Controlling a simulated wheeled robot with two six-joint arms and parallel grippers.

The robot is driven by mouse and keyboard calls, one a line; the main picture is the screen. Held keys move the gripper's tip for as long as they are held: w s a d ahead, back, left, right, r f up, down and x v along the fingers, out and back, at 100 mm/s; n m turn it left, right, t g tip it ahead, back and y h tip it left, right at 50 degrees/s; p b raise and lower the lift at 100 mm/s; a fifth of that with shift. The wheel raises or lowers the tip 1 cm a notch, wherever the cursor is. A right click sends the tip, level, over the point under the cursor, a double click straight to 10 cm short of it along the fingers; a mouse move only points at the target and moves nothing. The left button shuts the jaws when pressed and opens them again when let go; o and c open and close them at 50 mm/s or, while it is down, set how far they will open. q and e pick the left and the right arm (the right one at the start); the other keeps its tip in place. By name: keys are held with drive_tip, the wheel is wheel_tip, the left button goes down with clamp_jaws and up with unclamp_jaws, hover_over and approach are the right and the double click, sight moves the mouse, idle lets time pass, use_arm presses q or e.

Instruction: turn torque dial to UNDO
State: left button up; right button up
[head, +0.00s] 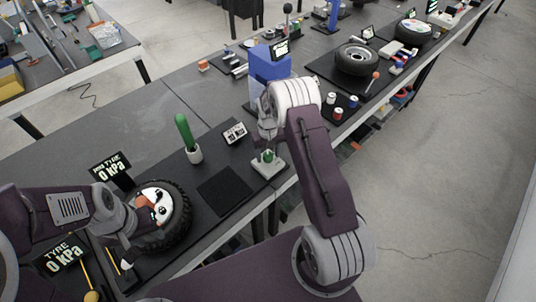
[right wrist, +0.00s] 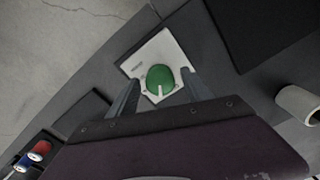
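The torque dial is a green round knob (right wrist: 160,76) with a white pointer line, set on a white square plate (right wrist: 171,46). In the right wrist view the pointer line faces the bottom of the picture; the plate's small lettering is too small to read. In the head view the dial (head: 268,156) sits near the table's front edge. My right gripper (right wrist: 161,80) is open, its fingers on either side of the knob; contact cannot be made out. In the head view my left gripper (head: 128,222) is by the black tyre (head: 176,234), its fingers not clear.
A dark square mat (head: 224,190) lies left of the dial. A green-handled tool stands in a white cup (head: 194,155) behind it. Small cans (head: 338,113) are to the right.

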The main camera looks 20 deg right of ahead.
wheel_tip(320, 180, up, 9)
drive_tip(key=shift+b, duration=0.6)
drive_tip(key=shift+a, duration=0.1)
wheel_tip(320, 180, up, 5)
drive_tip(key=t, duration=0.1)
hover_over(268, 155)
drive_tip(key=w+a, duration=0.1)
drive_tip(key=a, duration=0.1)
drive_tip(key=s+a+r+n, duration=0.1)
drive_tip(key=s+a+r, duration=0.25)
drive_tip(key=s, duration=0.25)
drive_tip(key=s+f, duration=0.2)
drive_tip(key=s, duration=0.6)
drive_tip(key=s+a+f, duration=0.1)
drive_tip(key=s+f, duration=0.1)
drive_tip(key=s, duration=0.6)
drive_tip(key=shift+s, duration=0.15)
